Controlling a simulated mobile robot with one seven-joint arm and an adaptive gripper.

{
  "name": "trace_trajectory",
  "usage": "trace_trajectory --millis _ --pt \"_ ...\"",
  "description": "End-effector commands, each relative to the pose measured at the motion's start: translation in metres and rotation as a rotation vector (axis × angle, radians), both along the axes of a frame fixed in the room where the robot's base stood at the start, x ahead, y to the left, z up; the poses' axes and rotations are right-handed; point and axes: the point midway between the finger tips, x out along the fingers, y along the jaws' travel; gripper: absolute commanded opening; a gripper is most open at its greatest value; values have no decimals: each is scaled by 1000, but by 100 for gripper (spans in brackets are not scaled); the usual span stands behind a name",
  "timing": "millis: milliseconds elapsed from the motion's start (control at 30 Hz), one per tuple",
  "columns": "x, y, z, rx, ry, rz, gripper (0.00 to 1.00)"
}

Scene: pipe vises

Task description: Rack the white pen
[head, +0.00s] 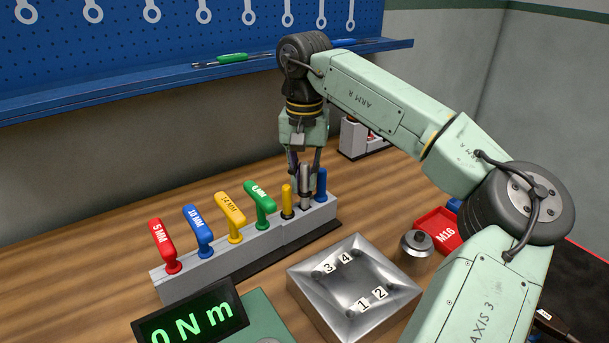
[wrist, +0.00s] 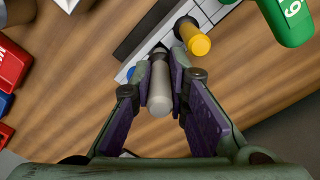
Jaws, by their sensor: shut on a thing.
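The white pen (head: 304,182) stands upright at the right part of the grey rack (head: 255,241), between a yellow pen (head: 287,200) and a blue pen (head: 321,184). My gripper (head: 304,174) is above the rack and shut on the white pen. In the wrist view the pen (wrist: 160,92) sits between my two fingers (wrist: 160,80), its round end toward the camera. Its lower end is at the rack; how deep it sits in the slot cannot be told.
Red, blue, yellow and green hex keys (head: 263,204) fill the rack's left part. A metal tray (head: 325,303) with numbered labels, a metal cylinder (head: 416,245), a red M16 bin (head: 440,233) and a torque display (head: 190,321) stand in front. A blue shelf (head: 160,78) runs behind.

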Motion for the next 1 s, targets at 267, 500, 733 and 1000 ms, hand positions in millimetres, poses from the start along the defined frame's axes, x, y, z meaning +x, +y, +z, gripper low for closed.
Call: trace_trajectory --millis 267,500,733,1000 --pt "0 0 -4 0 0 0 0" --pt "0 0 -8 0 0 0 0" --pt "0 0 -11 0 0 0 0" --pt "0 0 -15 0 0 0 0"
